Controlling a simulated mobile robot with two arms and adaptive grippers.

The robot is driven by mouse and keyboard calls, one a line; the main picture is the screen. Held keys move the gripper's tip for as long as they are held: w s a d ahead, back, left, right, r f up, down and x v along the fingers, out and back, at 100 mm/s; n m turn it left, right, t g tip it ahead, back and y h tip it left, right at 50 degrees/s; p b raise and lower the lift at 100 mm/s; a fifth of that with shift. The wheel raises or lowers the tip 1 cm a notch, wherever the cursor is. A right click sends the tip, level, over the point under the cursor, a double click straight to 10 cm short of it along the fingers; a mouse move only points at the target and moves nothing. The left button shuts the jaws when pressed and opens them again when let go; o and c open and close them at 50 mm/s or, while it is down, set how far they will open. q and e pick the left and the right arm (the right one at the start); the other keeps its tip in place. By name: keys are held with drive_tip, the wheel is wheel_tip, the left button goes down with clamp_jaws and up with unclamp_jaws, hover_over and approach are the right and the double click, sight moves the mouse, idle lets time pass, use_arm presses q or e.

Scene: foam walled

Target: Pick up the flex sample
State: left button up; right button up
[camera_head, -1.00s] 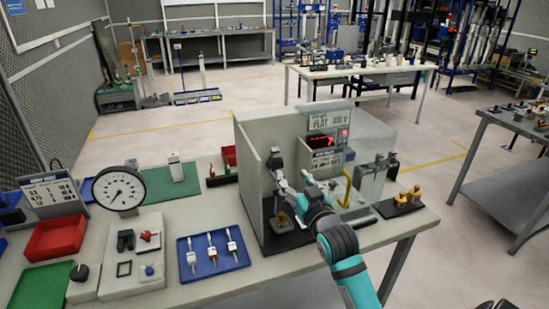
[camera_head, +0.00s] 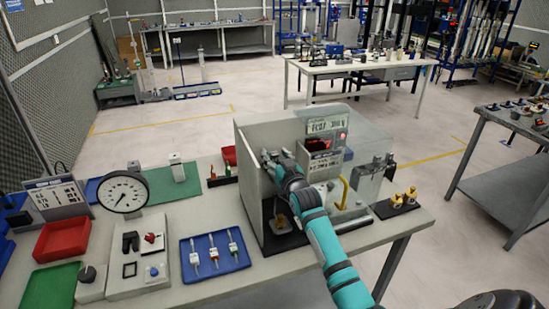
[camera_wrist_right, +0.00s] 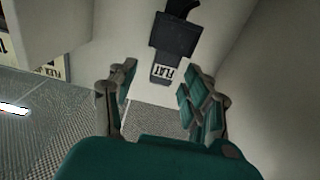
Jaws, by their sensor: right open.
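My right gripper (camera_head: 268,158) reaches into the grey-walled enclosure (camera_head: 252,188), near its left inner wall. In the right wrist view my right gripper (camera_wrist_right: 158,70) is open, its teal-padded fingers apart with nothing between them. I cannot make out a piece that is clearly the flex sample. Several small labelled samples lie in the blue tray (camera_head: 218,271) on the bench, and I cannot tell whether one is the flex sample. My left gripper is not in view.
The enclosure has a clear panel on its right and a yellow handle (camera_head: 343,192). Brass pieces (camera_head: 404,197) stand to its right. A dial gauge (camera_head: 122,192), a red tray (camera_head: 62,238) and a green tray (camera_head: 50,289) are left on the bench.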

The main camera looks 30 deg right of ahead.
drive_tip(key=shift+x, duration=0.75)
drive_tip(key=shift+s, duration=0.1)
clamp_jaws()
